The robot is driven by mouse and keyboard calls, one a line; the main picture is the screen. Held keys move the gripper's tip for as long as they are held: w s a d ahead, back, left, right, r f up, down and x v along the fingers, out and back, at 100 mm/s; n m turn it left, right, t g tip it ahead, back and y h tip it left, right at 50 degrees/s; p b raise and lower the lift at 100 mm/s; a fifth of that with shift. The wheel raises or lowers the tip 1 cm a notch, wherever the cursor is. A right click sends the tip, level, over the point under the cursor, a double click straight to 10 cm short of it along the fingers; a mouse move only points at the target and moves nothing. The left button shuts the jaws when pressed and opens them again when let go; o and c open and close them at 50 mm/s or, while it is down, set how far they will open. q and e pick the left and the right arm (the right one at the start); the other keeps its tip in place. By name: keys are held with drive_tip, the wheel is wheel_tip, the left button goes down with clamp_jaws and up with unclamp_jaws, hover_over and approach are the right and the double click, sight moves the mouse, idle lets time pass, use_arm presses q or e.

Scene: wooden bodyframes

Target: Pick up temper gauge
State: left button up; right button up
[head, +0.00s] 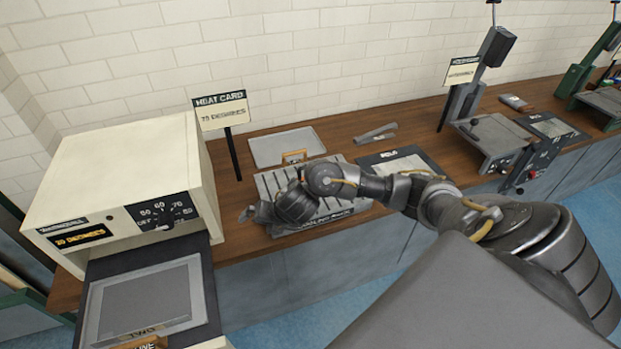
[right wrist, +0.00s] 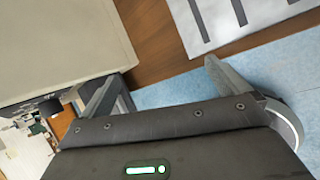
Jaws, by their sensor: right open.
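I cannot tell for sure which thing is the temper gauge; no label with that name is readable. A small wooden-handled piece (head: 294,156) stands at the back of a slatted grey rack (head: 340,204), and a grey metal tool (head: 375,134) lies on the bench farther back. My right gripper (head: 250,213) is in front of the rack's left part, beside the cream oven, and hides part of the rack. In the right wrist view the gripper (right wrist: 162,88) is open, with nothing between its fingers. My left gripper is not in view.
The cream oven (head: 112,170) with a dial stands left, with a tray (head: 146,303) in front of it. A heat card sign (head: 223,110) stands beside it. A flat grey tray (head: 287,146) and a dark-framed board (head: 402,163) lie on the wooden bench (head: 345,128). Machines stand right.

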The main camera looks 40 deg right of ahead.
drive_tip(key=w+d+r+n, duration=0.1)
drive_tip(key=d, duration=0.2)
drive_tip(key=d+n+h, duration=0.1)
drive_tip(key=d, duration=0.2)
drive_tip(key=w+d+r+g+h, duration=0.1)
drive_tip(key=d, duration=0.3)
drive_tip(key=shift+w+d+r+n, duration=0.1)
drive_tip(key=shift+w+r+n, duration=0.25)
drive_tip(key=shift+n, duration=0.05)
drive_tip(key=d+r+n+g+h, duration=0.15)
drive_tip(key=d+r, duration=0.25)
drive_tip(key=d, duration=0.6)
drive_tip(key=b+x, duration=0.2)
drive_tip(key=x, duration=0.1)
drive_tip(key=b+x, duration=0.1)
drive_tip(key=x, duration=0.1)
drive_tip(key=shift+s+d+f, duration=0.15)
drive_tip(key=shift+s+d, duration=0.05)
drive_tip(key=shift+s, duration=0.2)
drive_tip(key=shift+w+x, duration=0.2)
drive_tip(key=shift+x, duration=1.15)
drive_tip(key=shift+w+x, duration=0.15)
drive_tip(key=shift+x, duration=1.25)
drive_tip(key=shift+d+r, duration=0.1)
drive_tip(key=shift+r, duration=0.15)
drive_tip(key=c, duration=0.9)
drive_tip(key=shift+o, duration=0.2)
drive_tip(key=shift+r, duration=0.15)
